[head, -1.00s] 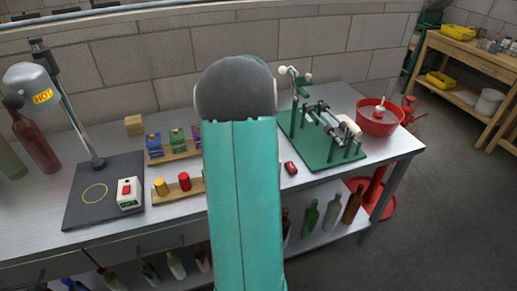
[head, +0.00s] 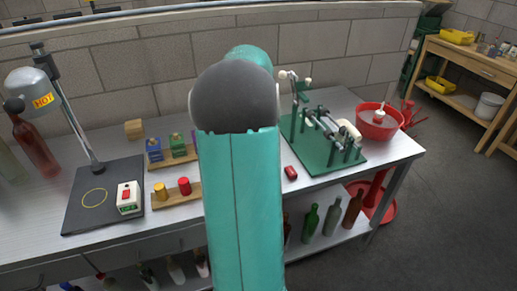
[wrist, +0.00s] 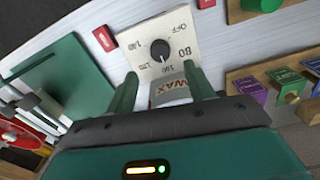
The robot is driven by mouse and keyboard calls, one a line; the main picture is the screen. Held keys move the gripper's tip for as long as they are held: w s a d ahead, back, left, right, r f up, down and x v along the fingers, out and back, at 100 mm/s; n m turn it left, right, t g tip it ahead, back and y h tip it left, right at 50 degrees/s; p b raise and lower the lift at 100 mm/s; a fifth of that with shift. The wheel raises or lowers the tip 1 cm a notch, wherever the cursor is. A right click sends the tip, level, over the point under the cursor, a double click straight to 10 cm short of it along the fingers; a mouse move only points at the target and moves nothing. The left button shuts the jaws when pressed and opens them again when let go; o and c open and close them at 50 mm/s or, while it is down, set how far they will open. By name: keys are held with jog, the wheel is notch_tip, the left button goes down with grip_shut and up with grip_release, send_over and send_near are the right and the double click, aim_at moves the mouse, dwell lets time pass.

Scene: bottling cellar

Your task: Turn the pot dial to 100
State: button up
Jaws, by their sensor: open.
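In the wrist view, the pot dial is a round black knob (wrist: 160,50) on a cream panel (wrist: 150,33) marked OFF, 80, 100, 120 and 140. A small pale mark on the knob seems to face the 100 side, but it is too small to read surely. A pot with a WAX label (wrist: 168,91) shows below the panel. My gripper (wrist: 160,74) is open, its two green fingers apart on either side of the WAX label, with the knob ahead between them and apart from them. In the head view my arm hides the pot, dial and gripper.
A green bench device (head: 322,150) and a small red block (head: 290,173) lie right of my arm. Wooden racks with coloured blocks (head: 176,198), a black plate (head: 80,212) and a lamp marked HOT (head: 35,85) stand left. A red bowl (head: 378,125) is at the far right.

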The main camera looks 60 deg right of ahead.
notch_tip(320, 180, up, 7)
jog(key=shift+f, duration=0.15)
dwell(0.5)
jog(key=w+a+r+n+t, duration=0.1)
jog(key=w+a+r+n, duration=0.15)
jog(key=a, duration=0.65)
jog(key=w+a+r+n+t, duration=0.1)
jog(key=w+a, duration=0.3)
jog(key=a, duration=0.5)
jog(key=w+a+r+n+t, duration=0.15)
jog(key=w+a, duration=0.25)
jog(key=a, duration=0.6)
jog(key=s+a+f+n+t, duration=0.1)
jog(key=s+a+n, duration=0.1)
jog(key=a, duration=0.8)
jog(key=s+a+f+n+t, duration=0.1)
jog(key=s+a, duration=0.4)
jog(key=a, duration=0.6)
jog(key=f+n, duration=0.1)
jog(key=n, duration=0.1)
jog(key=shift+a+n, duration=0.3)
jog(key=shift+s+f, duration=0.1)
jog(key=c, duration=0.4)
jog(key=shift+o, duration=0.2)
jog(key=shift+d, duration=0.1)
